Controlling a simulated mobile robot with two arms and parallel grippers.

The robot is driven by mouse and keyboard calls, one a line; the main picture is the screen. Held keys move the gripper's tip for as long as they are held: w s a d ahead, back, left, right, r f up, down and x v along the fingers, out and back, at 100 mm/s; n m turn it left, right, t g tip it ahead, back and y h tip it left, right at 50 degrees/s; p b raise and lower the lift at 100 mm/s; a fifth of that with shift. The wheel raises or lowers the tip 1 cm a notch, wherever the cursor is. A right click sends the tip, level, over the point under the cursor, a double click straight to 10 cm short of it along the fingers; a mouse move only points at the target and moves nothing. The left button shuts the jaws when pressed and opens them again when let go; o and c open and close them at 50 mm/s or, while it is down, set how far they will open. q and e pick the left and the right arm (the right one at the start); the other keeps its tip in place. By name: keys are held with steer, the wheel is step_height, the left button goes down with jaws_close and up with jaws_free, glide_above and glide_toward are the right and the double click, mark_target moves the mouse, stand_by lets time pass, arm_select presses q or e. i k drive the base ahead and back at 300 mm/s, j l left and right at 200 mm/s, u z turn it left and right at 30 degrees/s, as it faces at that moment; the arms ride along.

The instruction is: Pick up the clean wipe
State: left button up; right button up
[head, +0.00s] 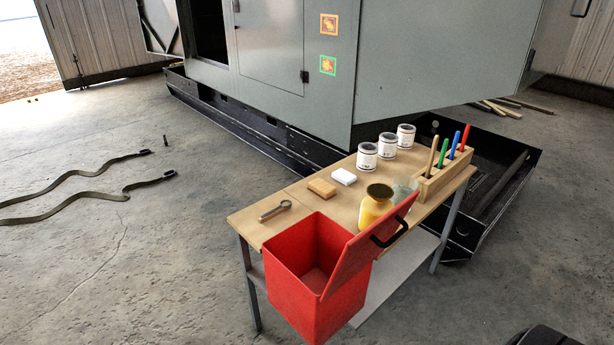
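A small white folded pad, which looks like the clean wipe (344,176), lies flat on the wooden workbench (323,215), behind the red bin. A tan block (322,188) lies just to its left, apart from it. Neither of my grippers shows in the head view. Nothing covers the white pad.
An open red bin (292,290) with a raised lid (368,245) stands at the bench's front. Several things stand nearby: white cans (367,157), a yellow container (375,207), a translucent container (404,186) and a wooden rack (440,178) of coloured handles. A metal tool (275,210) lies left.

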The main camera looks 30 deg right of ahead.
mark_target(343, 177)
steer(key=l+u, duration=0.45)
steer(key=l, duration=0.25)
steer(key=k+l+u, duration=0.1)
steer(key=l+u, duration=0.35)
steer(key=l, duration=0.25)
